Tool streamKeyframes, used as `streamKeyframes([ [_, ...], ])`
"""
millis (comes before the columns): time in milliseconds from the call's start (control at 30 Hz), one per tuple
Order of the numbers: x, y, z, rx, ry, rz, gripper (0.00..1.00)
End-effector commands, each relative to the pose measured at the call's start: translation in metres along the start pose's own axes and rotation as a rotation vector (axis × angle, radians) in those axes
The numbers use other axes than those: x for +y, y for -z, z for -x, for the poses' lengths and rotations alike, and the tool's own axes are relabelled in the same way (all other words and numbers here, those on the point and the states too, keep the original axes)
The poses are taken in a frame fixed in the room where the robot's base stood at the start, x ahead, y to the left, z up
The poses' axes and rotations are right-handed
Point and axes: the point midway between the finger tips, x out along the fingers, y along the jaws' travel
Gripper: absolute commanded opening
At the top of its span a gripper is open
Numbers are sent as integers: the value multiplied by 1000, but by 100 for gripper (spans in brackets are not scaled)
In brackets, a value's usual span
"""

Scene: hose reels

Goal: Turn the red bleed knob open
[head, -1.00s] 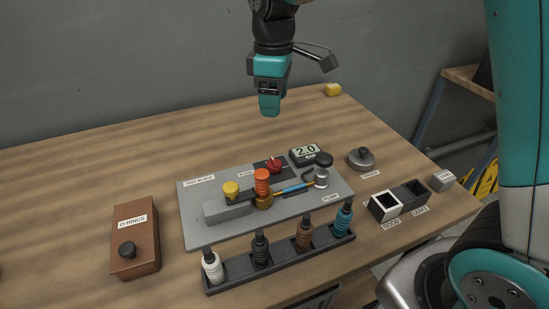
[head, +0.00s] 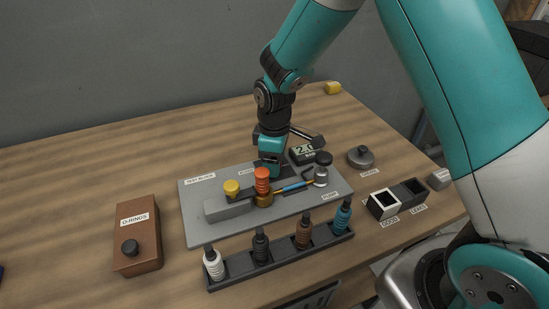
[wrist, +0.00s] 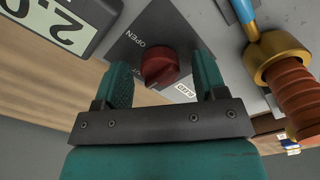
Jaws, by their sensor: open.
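The red bleed knob (wrist: 159,67) sits on a dark plate (wrist: 140,30) marked OPEN on one side, with a partly hidden second mark. In the wrist view my gripper (wrist: 163,70) is open, with one teal finger on each side of the knob. Gaps show between the fingers and the knob, so I cannot see contact. In the head view my gripper (head: 270,168) is down over the knob's spot and hides the knob.
An orange ribbed piece (head: 262,180) on a brass fitting stands close beside my gripper, and a yellow knob (head: 231,188) is to its left. The gauge reading 2.0 (head: 303,153) is just right. A rack of ribbed plugs (head: 282,262) lies in front.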

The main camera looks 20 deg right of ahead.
Motion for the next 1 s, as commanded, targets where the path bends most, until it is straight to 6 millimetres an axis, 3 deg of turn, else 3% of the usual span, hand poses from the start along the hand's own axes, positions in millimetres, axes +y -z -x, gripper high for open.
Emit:
streamKeyframes([
  [267, 0, 0, -2, 0, 0, 0, 65],
  [500, 0, 0, -2, 0, 0, 0, 16],
  [1000, 0, 0, -1, -1, 1, -124, 16],
])
